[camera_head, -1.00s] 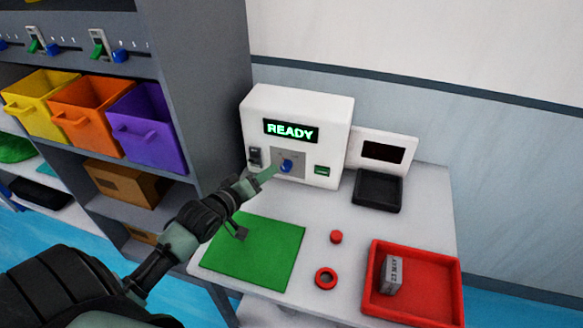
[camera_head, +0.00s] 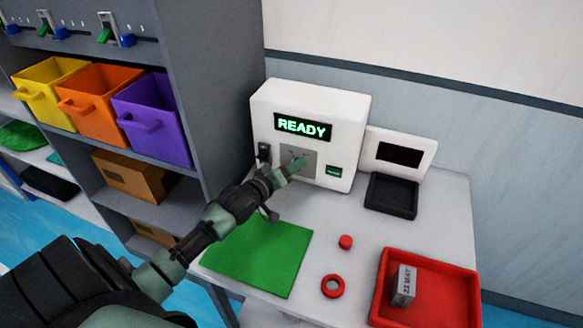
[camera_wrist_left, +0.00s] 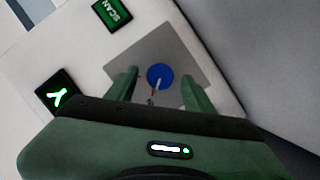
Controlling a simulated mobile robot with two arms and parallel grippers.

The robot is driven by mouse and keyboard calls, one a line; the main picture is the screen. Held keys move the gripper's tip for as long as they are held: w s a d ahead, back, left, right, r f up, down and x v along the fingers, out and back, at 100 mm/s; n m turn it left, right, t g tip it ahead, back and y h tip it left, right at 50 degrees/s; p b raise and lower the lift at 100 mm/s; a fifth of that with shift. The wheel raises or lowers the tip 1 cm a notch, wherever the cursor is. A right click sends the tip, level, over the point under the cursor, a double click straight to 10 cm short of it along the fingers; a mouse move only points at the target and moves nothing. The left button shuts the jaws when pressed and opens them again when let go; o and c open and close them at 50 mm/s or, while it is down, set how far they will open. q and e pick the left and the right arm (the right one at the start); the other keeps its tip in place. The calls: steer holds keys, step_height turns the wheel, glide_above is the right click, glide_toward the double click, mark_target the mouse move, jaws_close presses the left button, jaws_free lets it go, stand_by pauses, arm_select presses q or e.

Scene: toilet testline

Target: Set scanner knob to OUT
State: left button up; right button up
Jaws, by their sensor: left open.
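The white scanner (camera_head: 312,95) stands on the table, with its green display reading READY. Its blue round knob (camera_wrist_left: 160,76) sits on a grey plate (camera_wrist_left: 185,50) and has a white pointer line; the labels around it are too small to read. My left gripper (camera_wrist_left: 159,88) is open in the left wrist view, with one green finger on each side of the knob and gaps between. In the head view my left gripper (camera_head: 293,166) is in front of the grey plate and mostly hides the knob. My right gripper is not in view.
A green button marked SCAN (camera_wrist_left: 112,14) and a black switch (camera_head: 264,152) flank the knob plate. A green mat (camera_head: 262,258), red ring (camera_head: 333,286), red cap (camera_head: 345,242), red tray (camera_head: 440,270) with a grey box, and a black scale (camera_head: 392,195) share the table.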

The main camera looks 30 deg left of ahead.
arm_select(q)
steer(key=shift+w, duration=0.2)
steer(key=shift+c, duration=0.3)
jaws_close()
